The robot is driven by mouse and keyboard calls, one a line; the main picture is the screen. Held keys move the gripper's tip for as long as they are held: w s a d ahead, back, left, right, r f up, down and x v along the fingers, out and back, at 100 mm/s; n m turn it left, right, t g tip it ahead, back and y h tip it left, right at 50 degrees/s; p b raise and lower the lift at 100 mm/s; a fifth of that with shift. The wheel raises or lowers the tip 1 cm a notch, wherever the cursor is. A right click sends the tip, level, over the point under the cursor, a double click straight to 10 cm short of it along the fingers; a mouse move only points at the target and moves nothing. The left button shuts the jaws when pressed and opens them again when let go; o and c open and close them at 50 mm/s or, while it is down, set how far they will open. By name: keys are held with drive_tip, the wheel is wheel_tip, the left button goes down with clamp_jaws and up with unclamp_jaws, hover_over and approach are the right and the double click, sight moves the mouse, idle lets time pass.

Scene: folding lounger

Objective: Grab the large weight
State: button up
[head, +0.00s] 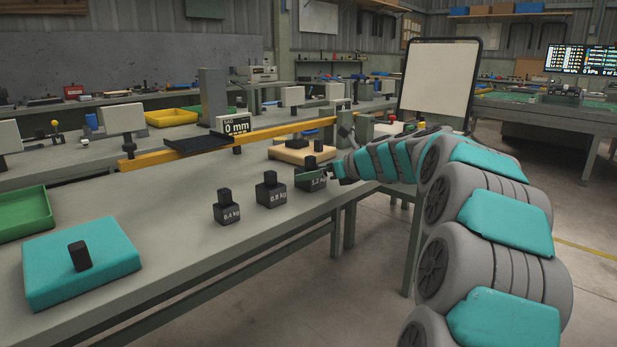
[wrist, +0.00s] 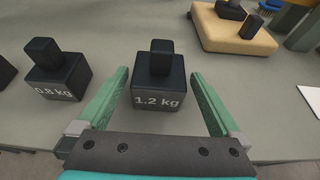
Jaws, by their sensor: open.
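Three black weights with upright knobs stand in a row on the grey bench. The largest, marked 1.2 kg (wrist: 157,83), is at the right end of the row; it also shows in the head view (head: 310,180), partly covered by my gripper. The 0.8 kg weight (head: 271,191) is left of it and also shows in the wrist view (wrist: 58,72). The 0.4 kg weight (head: 227,207) is farthest left. My gripper (wrist: 160,92) is open, with one green finger on each side of the 1.2 kg weight. Gaps show between the fingers and the weight.
A tan pad (head: 303,153) with black pieces lies behind the 1.2 kg weight. A yellow beam (head: 180,155) with a black tray and a 0 mm display (head: 236,127) runs behind the row. A teal block (head: 110,262) with a black knob sits front left, near a green tray (head: 25,212).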

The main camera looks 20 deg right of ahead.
drive_tip(key=x, duration=0.5)
drive_tip(key=shift+w+a+f, duration=0.1)
clamp_jaws()
idle(0.8)
